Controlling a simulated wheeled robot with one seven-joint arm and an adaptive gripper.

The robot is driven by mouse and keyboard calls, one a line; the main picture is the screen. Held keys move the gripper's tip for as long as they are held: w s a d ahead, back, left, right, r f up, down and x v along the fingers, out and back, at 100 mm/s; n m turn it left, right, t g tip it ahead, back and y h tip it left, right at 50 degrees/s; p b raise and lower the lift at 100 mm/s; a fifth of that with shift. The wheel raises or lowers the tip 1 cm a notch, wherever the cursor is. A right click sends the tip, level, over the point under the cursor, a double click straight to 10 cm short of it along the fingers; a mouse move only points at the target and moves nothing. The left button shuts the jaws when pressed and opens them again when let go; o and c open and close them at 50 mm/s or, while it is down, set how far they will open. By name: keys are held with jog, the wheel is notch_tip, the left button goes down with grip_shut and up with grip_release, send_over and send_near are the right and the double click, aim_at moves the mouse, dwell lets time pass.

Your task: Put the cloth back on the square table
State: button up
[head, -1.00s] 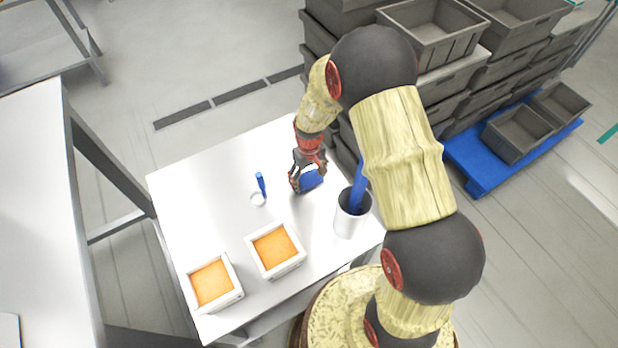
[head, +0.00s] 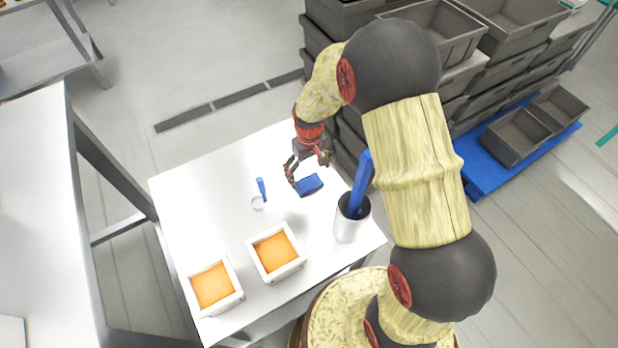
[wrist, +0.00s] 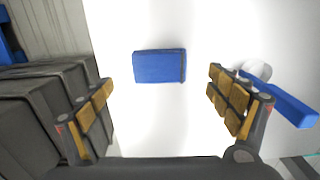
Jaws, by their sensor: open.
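The cloth (head: 309,185) is a small blue folded block lying on the white square table (head: 205,170), near its back right side. In the wrist view the cloth (wrist: 159,67) lies flat on the white top, ahead of and between my two fingers, touching neither. My gripper (head: 308,172) is open and empty just above and behind the cloth. In the wrist view my gripper (wrist: 162,105) shows its fingers spread wide.
A metal cup (head: 350,220) with a blue-handled tool stands right of the cloth. A blue-handled tool with a pale round end (head: 261,190) lies to the left. Two white boxes with orange filling (head: 275,252) stand at the front. Grey crates (head: 430,35) are stacked behind.

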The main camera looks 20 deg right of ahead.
aim_at(309, 184)
notch_tip(309, 184, up, 6)
jog(key=shift+f+p, duration=0.15)
jog(key=shift+p, duration=0.25)
jog(key=shift+f, duration=0.1)
